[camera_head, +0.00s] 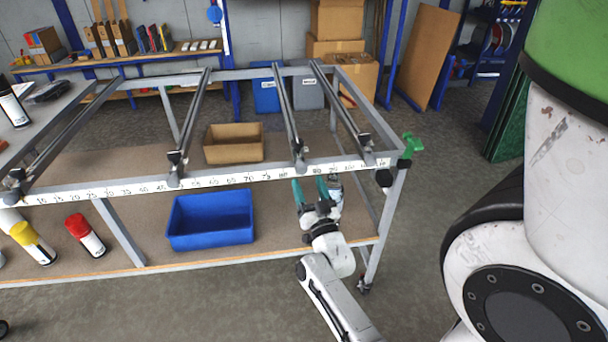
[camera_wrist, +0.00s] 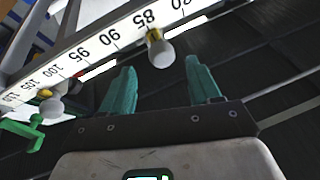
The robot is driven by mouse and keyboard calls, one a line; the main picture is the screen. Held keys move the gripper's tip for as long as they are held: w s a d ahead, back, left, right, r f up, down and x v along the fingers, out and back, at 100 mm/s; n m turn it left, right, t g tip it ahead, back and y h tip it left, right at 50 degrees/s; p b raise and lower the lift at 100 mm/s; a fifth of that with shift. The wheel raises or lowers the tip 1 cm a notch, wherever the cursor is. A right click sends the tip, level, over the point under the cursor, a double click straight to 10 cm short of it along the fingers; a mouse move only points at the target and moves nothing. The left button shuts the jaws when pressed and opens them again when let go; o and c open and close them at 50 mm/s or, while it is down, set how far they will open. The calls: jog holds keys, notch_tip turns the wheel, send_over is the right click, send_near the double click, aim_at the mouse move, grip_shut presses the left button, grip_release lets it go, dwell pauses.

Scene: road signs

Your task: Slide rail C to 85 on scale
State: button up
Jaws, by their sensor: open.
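The scale (camera_head: 215,179) is a white numbered strip along the front bar of the frame. Several grey rails cross the frame; their letters are not readable. The third rail from the left (camera_head: 288,115) ends at the scale just above my gripper (camera_head: 310,191). In the wrist view, a round pale knob (camera_wrist: 161,52) hangs beside the 85 mark on the scale (camera_wrist: 118,43). My gripper (camera_wrist: 160,67) is open, with teal fingers on either side of the knob. The knob is about level with the fingertips; contact cannot be told.
The rightmost rail (camera_head: 345,112) ends near the right corner; its pale knob (camera_wrist: 50,107) shows in the wrist view. A green clamp (camera_head: 411,146) sits at that corner. A blue bin (camera_head: 211,219) stands on the lower shelf. The second rail (camera_head: 193,115) is well to the left.

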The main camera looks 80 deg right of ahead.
jog(key=shift+v, duration=2.25)
